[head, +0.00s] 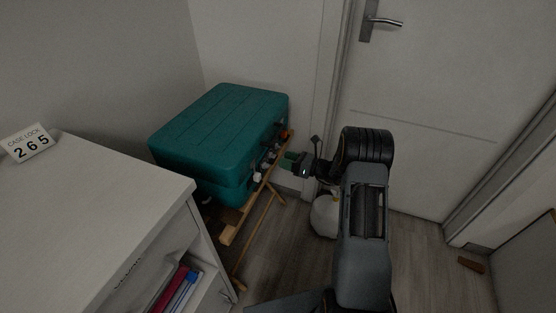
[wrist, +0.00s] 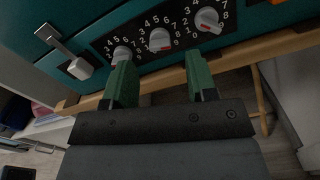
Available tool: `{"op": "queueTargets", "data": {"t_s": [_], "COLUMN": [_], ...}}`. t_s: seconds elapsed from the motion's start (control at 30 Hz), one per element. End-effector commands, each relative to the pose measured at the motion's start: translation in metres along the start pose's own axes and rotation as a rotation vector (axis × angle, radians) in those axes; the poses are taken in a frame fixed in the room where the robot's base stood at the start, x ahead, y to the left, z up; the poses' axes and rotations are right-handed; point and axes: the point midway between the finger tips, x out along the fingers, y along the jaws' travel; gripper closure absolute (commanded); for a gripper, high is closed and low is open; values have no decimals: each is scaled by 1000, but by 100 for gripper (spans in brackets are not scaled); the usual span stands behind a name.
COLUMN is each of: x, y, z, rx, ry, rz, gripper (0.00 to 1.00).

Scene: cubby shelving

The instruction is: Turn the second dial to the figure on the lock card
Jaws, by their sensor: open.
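The lock card (head: 29,143) reads "CASE LOCK 265" and stands on the white cabinet at the left. The teal case (head: 222,130) lies on a wooden stand. In the wrist view its black panel has three grey dials ringed by white figures: left dial (wrist: 122,55), middle dial (wrist: 159,39) and right dial (wrist: 208,20). I cannot tell which figure each is set to. My gripper (wrist: 160,59) is open and empty, green fingers apart and pointing at the panel, with the middle dial between and beyond the fingertips. In the head view, my gripper (head: 291,160) is beside the case front.
A metal latch (wrist: 62,50) is left of the dials. The wooden stand (head: 262,212) has a rail running below the panel. A pale round object (head: 325,216) sits on the floor by my arm. The white cabinet (head: 105,207) is at the left; a door (head: 440,90) is behind.

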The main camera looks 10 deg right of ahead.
Motion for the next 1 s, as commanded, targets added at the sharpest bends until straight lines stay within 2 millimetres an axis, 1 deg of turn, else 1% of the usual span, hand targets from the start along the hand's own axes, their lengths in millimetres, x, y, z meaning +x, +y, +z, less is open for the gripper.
{"op": "queueTargets", "data": {"t_s": [0.03,0.1,0.3,0.47,0.7,0.77,1.0], "x": [8,17,33,38,38,38,38], "y": [0,0,0,0,0,0,0], "z": [-2,-2,-1,0,0,0,0], "rx": [-1,-1,0,1,0,0,0], "ry": [1,1,1,1,1,1,1], "rz": [3,2,0,0,0,0,0], "gripper": [48,48,48,48,48,53,76]}}
